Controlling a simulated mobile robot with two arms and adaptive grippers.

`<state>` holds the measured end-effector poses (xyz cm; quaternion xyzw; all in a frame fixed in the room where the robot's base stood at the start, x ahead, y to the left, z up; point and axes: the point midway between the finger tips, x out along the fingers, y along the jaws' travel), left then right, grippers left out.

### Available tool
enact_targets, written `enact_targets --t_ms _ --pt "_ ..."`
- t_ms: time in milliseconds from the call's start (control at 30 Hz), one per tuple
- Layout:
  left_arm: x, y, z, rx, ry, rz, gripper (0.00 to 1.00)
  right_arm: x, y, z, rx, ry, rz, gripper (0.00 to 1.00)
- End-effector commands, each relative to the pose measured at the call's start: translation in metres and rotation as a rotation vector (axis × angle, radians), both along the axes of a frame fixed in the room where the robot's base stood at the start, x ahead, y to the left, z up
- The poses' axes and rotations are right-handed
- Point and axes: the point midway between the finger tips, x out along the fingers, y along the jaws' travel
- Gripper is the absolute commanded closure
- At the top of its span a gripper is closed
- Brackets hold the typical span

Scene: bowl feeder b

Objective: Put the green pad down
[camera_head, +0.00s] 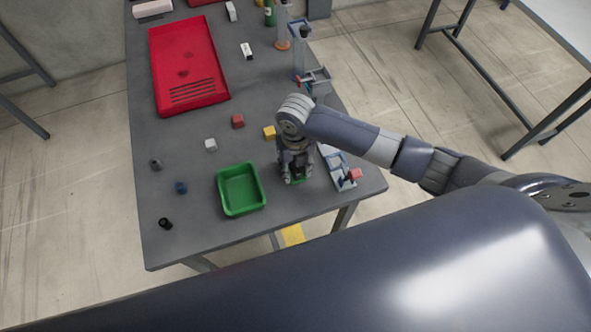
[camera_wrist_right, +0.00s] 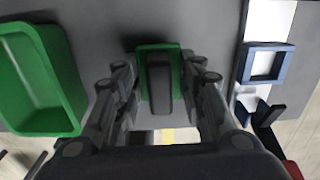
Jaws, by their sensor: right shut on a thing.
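The green pad (camera_wrist_right: 145,48) has a dark upright grip on it and shows between the fingers of my right gripper (camera_wrist_right: 160,95) in the right wrist view. In the head view my right gripper (camera_head: 296,178) points down near the table's front right part, and only a sliver of the green pad (camera_head: 297,181) shows beneath it. The right gripper is shut on the pad. The pad is close to the table top; I cannot tell whether it touches. My left gripper is not in view.
A green tray (camera_head: 222,192) stands just left of the gripper, and a blue and white fixture (camera_head: 337,172) just right. Small blocks, including a yellow cube (camera_head: 269,132) and a red cube (camera_head: 237,121), lie behind. A red tray (camera_head: 160,65) is further back. The table's front edge is near.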

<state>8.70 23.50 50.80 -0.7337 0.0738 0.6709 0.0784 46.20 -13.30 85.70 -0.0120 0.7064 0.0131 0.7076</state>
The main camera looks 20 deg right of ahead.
Motion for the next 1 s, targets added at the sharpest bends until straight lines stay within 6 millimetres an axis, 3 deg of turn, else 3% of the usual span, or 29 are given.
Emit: enact_targets --t_ms 200,667,700,767,1000 --pt "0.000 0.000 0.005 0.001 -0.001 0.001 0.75 0.000 0.001 -0.023 0.001 0.001 -0.001 0.89" --pt "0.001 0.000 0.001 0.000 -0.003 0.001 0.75 0.000 0.000 -0.031 0.000 0.000 -0.001 0.89" --pt "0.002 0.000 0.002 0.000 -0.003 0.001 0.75 0.000 0.000 -0.031 0.000 0.000 -0.001 0.56" --pt "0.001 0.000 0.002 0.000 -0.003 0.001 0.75 -0.001 0.000 -0.031 0.000 0.001 -0.001 0.43" --pt "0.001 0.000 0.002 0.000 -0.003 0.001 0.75 -0.001 -0.001 -0.031 -0.001 0.001 -0.002 0.43"
